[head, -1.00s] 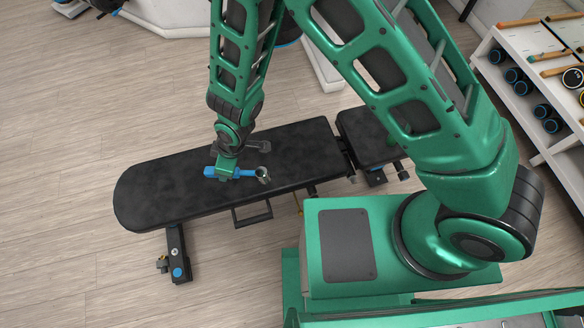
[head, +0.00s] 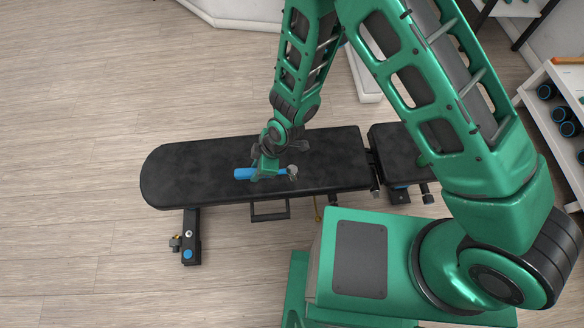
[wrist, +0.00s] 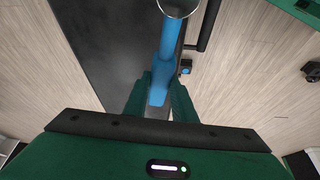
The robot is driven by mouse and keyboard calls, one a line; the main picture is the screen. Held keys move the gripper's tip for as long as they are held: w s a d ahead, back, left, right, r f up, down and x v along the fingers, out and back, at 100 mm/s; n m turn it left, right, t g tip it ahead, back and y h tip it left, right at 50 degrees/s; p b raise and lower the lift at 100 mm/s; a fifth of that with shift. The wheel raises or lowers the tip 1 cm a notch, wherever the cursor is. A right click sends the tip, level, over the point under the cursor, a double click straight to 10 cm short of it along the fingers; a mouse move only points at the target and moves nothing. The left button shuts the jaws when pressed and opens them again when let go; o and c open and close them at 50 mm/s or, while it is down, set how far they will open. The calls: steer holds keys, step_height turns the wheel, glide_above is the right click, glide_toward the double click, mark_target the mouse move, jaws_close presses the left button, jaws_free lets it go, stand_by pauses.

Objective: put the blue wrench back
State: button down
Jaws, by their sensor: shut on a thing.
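The blue wrench (head: 245,174) has a blue handle and a grey metal head, which points right in the head view. My gripper (head: 264,176) is above the black bench, shut on the handle. In the wrist view the wrench (wrist: 168,60) runs up from between my gripper's fingers (wrist: 158,97), its ring-shaped metal head cut by the top edge. I cannot tell whether the wrench touches the bench pad or hangs just above it. No place for the wrench can be made out.
The black padded bench (head: 190,177) stands on a light wooden floor (head: 80,240), with a separate seat pad (head: 392,145) at its right. A white rack (head: 560,95) with dumbbells stands at the right edge. The floor left of the bench is clear.

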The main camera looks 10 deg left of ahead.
mark_target(293, 173)
steer(key=w+d+f, duration=0.4)
steer(key=w+d, duration=0.1)
steer(key=shift+w+f, duration=0.2)
steer(key=shift+f, duration=1.8)
steer(key=c, duration=1.5)
jaws_free()
steer(key=shift+o, duration=0.2)
steer(key=shift+f, duration=0.2)
steer(key=shift+w+d+r, duration=0.1)
steer(key=shift+r, duration=0.15)
steer(key=v, duration=1)
steer(key=shift+d, duration=0.25)
